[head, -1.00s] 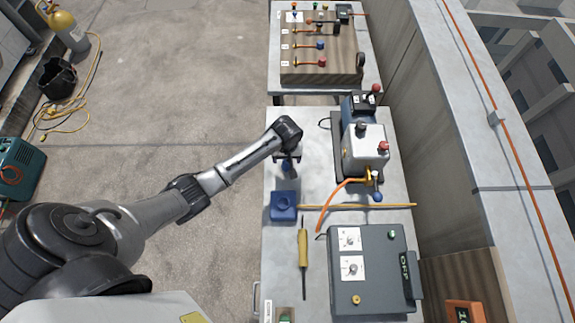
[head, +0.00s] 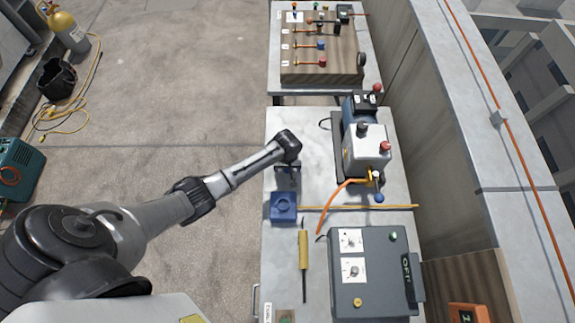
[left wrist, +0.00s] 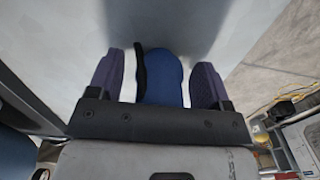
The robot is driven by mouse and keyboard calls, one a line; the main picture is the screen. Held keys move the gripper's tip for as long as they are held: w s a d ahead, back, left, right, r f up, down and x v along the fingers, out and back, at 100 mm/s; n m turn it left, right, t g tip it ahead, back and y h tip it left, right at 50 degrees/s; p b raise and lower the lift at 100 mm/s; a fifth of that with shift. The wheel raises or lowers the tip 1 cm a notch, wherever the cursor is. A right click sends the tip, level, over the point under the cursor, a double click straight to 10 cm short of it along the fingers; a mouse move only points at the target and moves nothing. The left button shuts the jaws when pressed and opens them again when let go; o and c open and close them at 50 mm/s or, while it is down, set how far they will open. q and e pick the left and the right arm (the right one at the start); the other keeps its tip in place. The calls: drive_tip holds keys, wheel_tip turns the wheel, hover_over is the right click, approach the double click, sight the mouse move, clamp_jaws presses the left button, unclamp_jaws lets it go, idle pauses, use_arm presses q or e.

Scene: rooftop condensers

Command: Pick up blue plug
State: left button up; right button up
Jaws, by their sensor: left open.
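The blue plug (left wrist: 163,80) shows in the left wrist view as a rounded blue body with a black strip along its left side. It stands between the two fingers of my left gripper (left wrist: 157,76), with a gap on each side. In the head view my left gripper (head: 287,177) points down over the light grey bench (head: 300,130), just behind a square blue block (head: 284,207). The gripper is open around the plug. In the head view the gripper and wrist hide most of the plug. My right gripper is not in view.
A grey machine with a red knob (head: 365,150) stands right of the gripper. An orange hose (head: 335,197) and a thin yellow rod (head: 360,207) lie nearby. A yellow-handled tool (head: 303,250) and a grey control box (head: 372,275) are nearer the front.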

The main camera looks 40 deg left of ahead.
use_arm(q)
drive_tip(key=shift+c, duration=1.4)
drive_tip(key=c, duration=0.7)
drive_tip(key=shift+c, duration=0.2)
